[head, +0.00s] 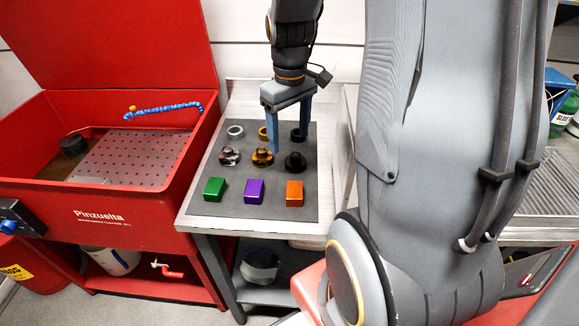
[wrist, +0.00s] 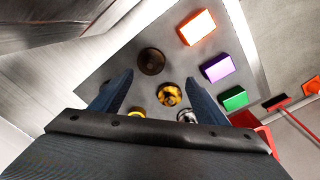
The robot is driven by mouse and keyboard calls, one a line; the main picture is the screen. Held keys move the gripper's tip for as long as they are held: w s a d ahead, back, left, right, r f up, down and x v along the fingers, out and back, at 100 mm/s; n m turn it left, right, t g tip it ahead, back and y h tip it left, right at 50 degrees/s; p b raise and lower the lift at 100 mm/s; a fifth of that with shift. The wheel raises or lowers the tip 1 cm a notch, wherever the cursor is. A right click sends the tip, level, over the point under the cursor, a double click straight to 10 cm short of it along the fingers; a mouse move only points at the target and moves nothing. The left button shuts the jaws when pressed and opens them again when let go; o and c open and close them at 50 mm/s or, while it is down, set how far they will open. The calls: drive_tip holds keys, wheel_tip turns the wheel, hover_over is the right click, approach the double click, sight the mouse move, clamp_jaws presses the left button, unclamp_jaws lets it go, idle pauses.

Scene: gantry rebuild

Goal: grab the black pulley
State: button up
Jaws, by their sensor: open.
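The black pulley (head: 295,161) stands on the grey mat at the right end of the middle row. In the wrist view the black pulley (wrist: 151,61) lies beyond the fingertips, roughly ahead of the gap between them. My gripper (head: 289,141) points down over the mat, behind the black pulley in the head view, with its blue fingers apart. In the wrist view my gripper (wrist: 160,80) is open and empty. The black ring (head: 299,136) behind is partly covered by a finger in the head view.
A gold pulley (head: 262,156) and a silver pulley (head: 229,155) stand left of the black one. A silver ring (head: 235,131) and a yellow ring (head: 263,133) lie behind. Green (head: 215,189), purple (head: 254,191) and orange (head: 294,193) blocks line the front. A red wash basin (head: 130,215) stands left.

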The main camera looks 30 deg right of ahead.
sight(296, 154)
drive_tip(key=shift+w+d+f, duration=0.15)
drive_tip(key=shift+d+f, duration=0.1)
drive_tip(key=shift+d, duration=0.3)
drive_tip(key=shift+w+d+f, duration=0.1)
drive_tip(key=shift+d+f, duration=0.1)
drive_tip(key=shift+d, duration=0.3)
drive_tip(key=shift+d+f, duration=0.25)
drive_tip(key=shift+a+f+p, duration=0.15)
drive_tip(key=shift+f+p, duration=0.4)
drive_tip(key=shift+f, duration=1.25)
drive_tip(key=shift+a+f+p, duration=0.1)
drive_tip(key=shift+f+p, duration=0.4)
drive_tip(key=shift+f, duration=1.25)
drive_tip(key=c, duration=1.4)
